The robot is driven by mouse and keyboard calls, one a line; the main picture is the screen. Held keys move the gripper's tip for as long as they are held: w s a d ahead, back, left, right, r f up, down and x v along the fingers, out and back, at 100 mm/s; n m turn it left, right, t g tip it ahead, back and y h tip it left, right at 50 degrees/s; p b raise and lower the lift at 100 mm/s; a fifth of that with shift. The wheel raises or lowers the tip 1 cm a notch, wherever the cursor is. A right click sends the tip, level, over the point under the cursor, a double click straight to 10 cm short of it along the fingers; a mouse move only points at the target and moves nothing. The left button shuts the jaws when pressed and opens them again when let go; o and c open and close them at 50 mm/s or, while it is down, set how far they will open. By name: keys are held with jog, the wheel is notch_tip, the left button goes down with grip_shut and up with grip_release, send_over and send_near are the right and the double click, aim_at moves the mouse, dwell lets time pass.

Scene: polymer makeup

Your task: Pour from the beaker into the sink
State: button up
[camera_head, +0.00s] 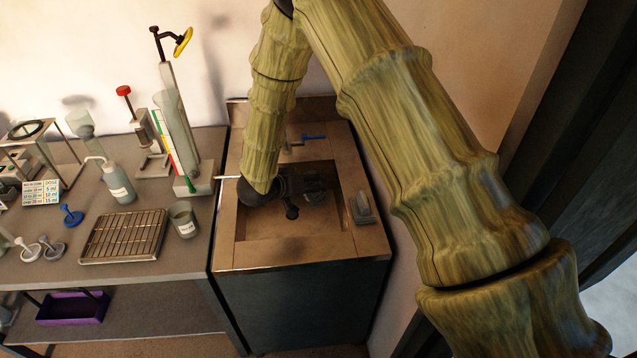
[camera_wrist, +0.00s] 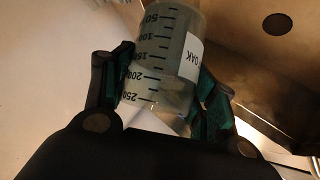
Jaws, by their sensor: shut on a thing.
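The beaker (camera_wrist: 160,50) is clear, with black volume marks and a white label on its right side. My gripper (camera_wrist: 168,72) is shut on it, with one dark green finger on each side in the wrist view. The 250 mark lies nearest my palm and the 50 mark farthest. Greyish liquid seems to show inside, but its level is unclear. In the head view my gripper (camera_head: 312,188) is over the basin of the brown sink (camera_head: 290,250); I cannot make out the beaker clearly there. A round dark drain hole (camera_wrist: 278,23) shows at the upper right in the wrist view.
A blue-handled tap (camera_head: 312,137) stands behind the basin, and a small grey item (camera_head: 361,207) is on its right rim. On the left bench are another beaker (camera_head: 184,220), a wire rack (camera_head: 124,236), a wash bottle (camera_head: 119,186) and a tall cylinder (camera_head: 176,140).

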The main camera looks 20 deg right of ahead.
jog(key=shift+w+a+f+n+h, duration=0.15)
jog(key=shift+a+f+n+h, duration=0.05)
jog(key=shift+n+h, duration=0.2)
jog(key=shift+f+n+g+h+b, duration=0.4)
jog(key=shift+n+g+h+b, duration=0.45)
jog(key=shift+b, duration=0.3)
jog(key=shift+r, duration=0.2)
jog(key=shift+w+a+f+n+g+h+p, duration=0.1)
jog(key=shift+f+n+g+h+p, duration=0.2)
jog(key=shift+n+h+p, duration=0.65)
jog(key=shift+w+a+f+n+h, duration=0.2)
jog(key=shift+w+f+n+h, duration=0.05)
jog(key=shift+f+n+h, duration=0.3)
dwell(1.2)
jog(key=shift+f+n+g+h, duration=0.25)
jog(key=shift+n+h, duration=0.1)
jog(key=shift+w+a+f+n+h+b, duration=0.1)
jog(key=shift+w+a+n+h+b, duration=0.15)
jog(key=shift+n+b, duration=0.2)
jog(key=shift+n+h, duration=0.35)
dwell(0.6)
